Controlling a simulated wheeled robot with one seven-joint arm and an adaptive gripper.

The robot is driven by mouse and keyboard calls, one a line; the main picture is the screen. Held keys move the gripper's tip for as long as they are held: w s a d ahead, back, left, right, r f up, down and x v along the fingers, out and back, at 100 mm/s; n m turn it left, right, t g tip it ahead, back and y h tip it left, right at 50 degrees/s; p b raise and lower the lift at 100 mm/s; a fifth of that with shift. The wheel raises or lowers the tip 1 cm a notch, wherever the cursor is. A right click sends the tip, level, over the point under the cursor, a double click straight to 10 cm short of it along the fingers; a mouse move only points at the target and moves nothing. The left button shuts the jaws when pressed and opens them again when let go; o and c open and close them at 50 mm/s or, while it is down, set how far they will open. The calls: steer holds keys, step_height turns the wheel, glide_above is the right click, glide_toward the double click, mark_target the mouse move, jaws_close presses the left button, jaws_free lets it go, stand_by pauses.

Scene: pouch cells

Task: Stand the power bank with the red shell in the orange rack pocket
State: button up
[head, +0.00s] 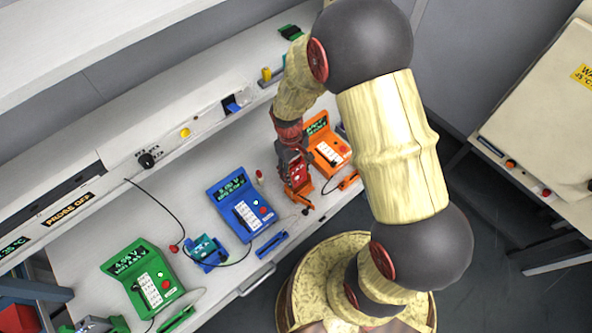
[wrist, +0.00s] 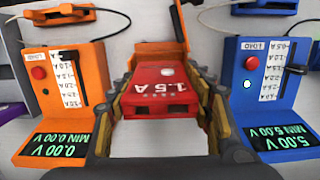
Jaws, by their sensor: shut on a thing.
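The power bank with the red shell, marked 1.5 A, is between the fingers of my gripper (wrist: 165,108) in the wrist view. The red shell (wrist: 168,76) faces the camera, and the power bank also shows in the head view (head: 298,169). My gripper (head: 294,160) is shut on it and points down at the bench. The orange rack (head: 300,189) is directly below it, and its orange walls (wrist: 148,46) show just beyond the power bank in the wrist view. I cannot tell how far into the pocket the power bank reaches, as the fingers and shell hide its lower end.
An orange tester (head: 325,143) reading 0.00 V stands close beside the rack. A blue tester (head: 240,203) reading 5.00 V is on the other side. A blue rack (head: 207,253) and a green tester (head: 142,278) stand farther left. Cables and probes lie between them.

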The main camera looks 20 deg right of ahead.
steer(key=shift+s+f+b, duration=0.1)
steer(key=shift+f+b, duration=0.5)
steer(key=shift+f, duration=0.4)
steer(key=o, duration=1.2)
steer(key=shift+o, duration=0.2)
steer(key=r, duration=0.4)
steer(key=w+r, duration=0.1)
steer(key=r, duration=0.7)
steer(key=shift+w+a, duration=0.2)
steer(key=shift+w, duration=0.05)
steer(key=s+r+m+t+b, duration=0.1)
steer(key=s+r+t+b, duration=0.1)
steer(key=s+r, duration=0.5)
steer(key=s+r+m+t+b, duration=0.2)
steer(key=s+r+t, duration=0.3)
steer(key=r, duration=0.7)
steer(key=s, duration=0.2)
steer(key=shift+s+d+r+m+b, duration=0.15)
steer(key=shift+s+m+b, duration=0.15)
steer(key=shift+s, duration=0.1)
